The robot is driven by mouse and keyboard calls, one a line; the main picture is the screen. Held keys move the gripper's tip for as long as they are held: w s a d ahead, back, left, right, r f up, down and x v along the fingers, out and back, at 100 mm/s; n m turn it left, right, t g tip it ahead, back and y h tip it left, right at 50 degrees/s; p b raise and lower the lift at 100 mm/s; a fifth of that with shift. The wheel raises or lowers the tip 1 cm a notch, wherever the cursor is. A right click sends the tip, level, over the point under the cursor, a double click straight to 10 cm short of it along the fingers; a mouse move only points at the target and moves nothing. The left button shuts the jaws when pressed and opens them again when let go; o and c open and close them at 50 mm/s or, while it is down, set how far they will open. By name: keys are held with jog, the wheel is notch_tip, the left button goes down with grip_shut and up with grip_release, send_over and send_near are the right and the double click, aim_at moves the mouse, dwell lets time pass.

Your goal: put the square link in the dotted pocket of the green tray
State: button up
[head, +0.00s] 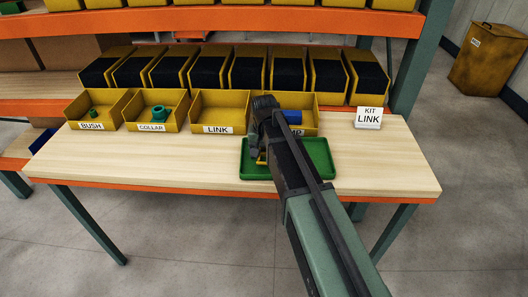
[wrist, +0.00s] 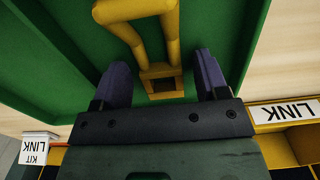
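My gripper (wrist: 163,72) points down over the green tray (head: 322,158), its two dark purple fingers apart. The yellow link (wrist: 164,72) shows between them in the wrist view, with a square-holed end between the fingers and a rounded loop reaching away. A gap shows on each side of the square end, so the fingers do not appear to touch it. I cannot tell whether the link rests on the tray floor. Green tray surface (wrist: 55,55) lies around it. In the head view my arm covers most of the tray and the link. I cannot make out the dotted pocket.
Yellow bins labelled BUSH (head: 92,110), COLLAR (head: 152,112) and LINK (head: 218,112) line the bench behind the tray; the LINK bin looks empty. A bin with a blue part (head: 291,117) stands behind my arm. A KIT LINK sign (head: 368,118) stands right. Bench (head: 390,165) right of the tray is clear.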

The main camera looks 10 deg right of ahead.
aim_at(264, 153)
notch_tip(264, 153, up, 13)
jog(key=p, duration=1.3)
jog(key=s+n, duration=0.3)
jog(key=s, duration=1.6)
jog(key=shift+a+f+n+b, duration=0.2)
jog(key=shift+f+n+b, duration=0.1)
jog(key=shift+f+b, duration=0.05)
